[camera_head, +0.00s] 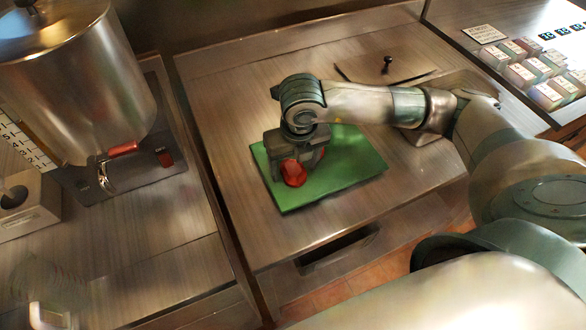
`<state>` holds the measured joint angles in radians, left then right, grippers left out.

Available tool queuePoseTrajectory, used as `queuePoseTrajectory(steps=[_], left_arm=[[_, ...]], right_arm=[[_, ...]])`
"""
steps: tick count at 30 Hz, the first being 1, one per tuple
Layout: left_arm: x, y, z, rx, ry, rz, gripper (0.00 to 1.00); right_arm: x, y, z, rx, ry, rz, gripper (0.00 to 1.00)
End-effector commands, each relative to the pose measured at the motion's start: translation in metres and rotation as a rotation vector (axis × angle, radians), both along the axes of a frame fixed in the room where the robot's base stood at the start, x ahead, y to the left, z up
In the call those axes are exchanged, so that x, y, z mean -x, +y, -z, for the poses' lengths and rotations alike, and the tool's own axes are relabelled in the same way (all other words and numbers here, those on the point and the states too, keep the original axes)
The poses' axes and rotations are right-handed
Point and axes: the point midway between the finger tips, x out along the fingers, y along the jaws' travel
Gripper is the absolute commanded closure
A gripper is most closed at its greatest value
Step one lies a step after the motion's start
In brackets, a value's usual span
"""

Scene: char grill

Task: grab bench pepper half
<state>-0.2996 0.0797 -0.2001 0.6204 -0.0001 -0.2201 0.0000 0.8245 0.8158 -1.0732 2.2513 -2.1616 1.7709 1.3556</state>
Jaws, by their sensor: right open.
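A red pepper half (293,173) lies on a green cutting board (345,174) on the middle bench. My right gripper (296,163) points down over the board, with its fingers around or just beside the pepper. The jaws are open. The gripper body hides part of the pepper, so I cannot tell whether the fingers touch it. My left gripper is not clearly in view.
A large steel pot (75,80) with a tap stands on the left counter. Small labelled containers (548,92) stand at the upper right. The bench (225,85) is clear left of the board. A slot (338,250) opens in its front.

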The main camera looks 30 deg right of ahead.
Motion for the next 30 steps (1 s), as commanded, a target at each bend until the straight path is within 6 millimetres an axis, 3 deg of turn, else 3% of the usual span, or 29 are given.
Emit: queuePoseTrajectory(steps=[6, 11, 12, 23, 30], left_arm=[[0.0, 0.0, 0.0, 0.0, 0.0, 0.0, 0.38], [0.0, 0.0, 0.0, 0.0, 0.0, 0.0, 0.38], [0.0, 0.0, 0.0, 0.0, 0.0, 0.0, 0.38], [0.0, 0.0, 0.002, 0.0, 0.001, 0.0, 0.38], [0.0, 0.0, 0.014, 0.0, 0.001, 0.0, 0.38]], right_arm=[[0.0, 0.0, 0.0, 0.0, 0.0, 0.0, 0.37], [0.0, 0.0, 0.0, 0.0, 0.0, 0.0, 0.75], [0.0, 0.0, 0.0, 0.0, 0.0, 0.0, 0.79], [0.0, 0.0, -0.002, -0.001, 0.0, 0.0, 0.79], [-0.001, 0.001, -0.022, -0.001, -0.004, -0.002, 0.79]])
